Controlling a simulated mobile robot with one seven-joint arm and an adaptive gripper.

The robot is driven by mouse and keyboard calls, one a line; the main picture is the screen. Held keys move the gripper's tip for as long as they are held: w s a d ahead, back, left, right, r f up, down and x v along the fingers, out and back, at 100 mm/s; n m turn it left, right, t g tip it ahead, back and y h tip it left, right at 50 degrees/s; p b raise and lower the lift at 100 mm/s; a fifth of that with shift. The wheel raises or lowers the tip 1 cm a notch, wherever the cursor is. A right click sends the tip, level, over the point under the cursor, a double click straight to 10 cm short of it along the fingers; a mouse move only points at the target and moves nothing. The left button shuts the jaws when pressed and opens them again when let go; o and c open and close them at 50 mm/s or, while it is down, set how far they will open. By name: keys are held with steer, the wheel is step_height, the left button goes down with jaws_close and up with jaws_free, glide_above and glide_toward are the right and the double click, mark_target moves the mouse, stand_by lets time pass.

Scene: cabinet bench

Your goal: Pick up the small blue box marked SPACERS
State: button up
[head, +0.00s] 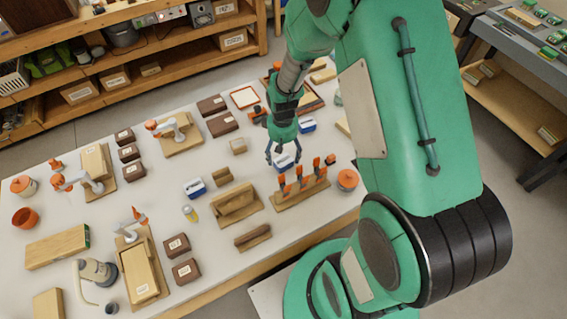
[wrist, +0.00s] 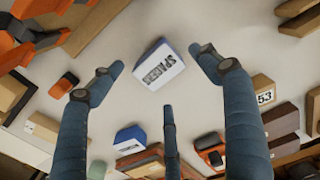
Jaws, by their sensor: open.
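The small blue box marked SPACERS (wrist: 158,66) lies on the bench, its white top with the lettering facing up. It shows in the wrist view between and beyond my finger tips. In the head view a blue and white box (head: 284,161) sits just below my gripper (head: 284,148), partly covered by the fingers. My gripper (wrist: 158,78) is open and empty, with its fingers spread around the box in the picture. I see no finger touching the box; the exact height above it is hard to tell.
Other blue and white boxes stand behind (head: 307,125) and to the left (head: 195,187). A wooden rack with orange-handled tools (head: 301,190) is close in front, with an orange-lidded jar (head: 347,180) beside it. A small tan box (head: 238,146) lies to the left. Bare bench surrounds the box.

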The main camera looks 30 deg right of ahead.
mark_target(283, 160)
steer(key=shift+s+f+b, duration=0.15)
steer(key=shift+f+b, duration=0.65)
steer(key=shift+f, duration=1.75)
steer(key=c, duration=1.5)
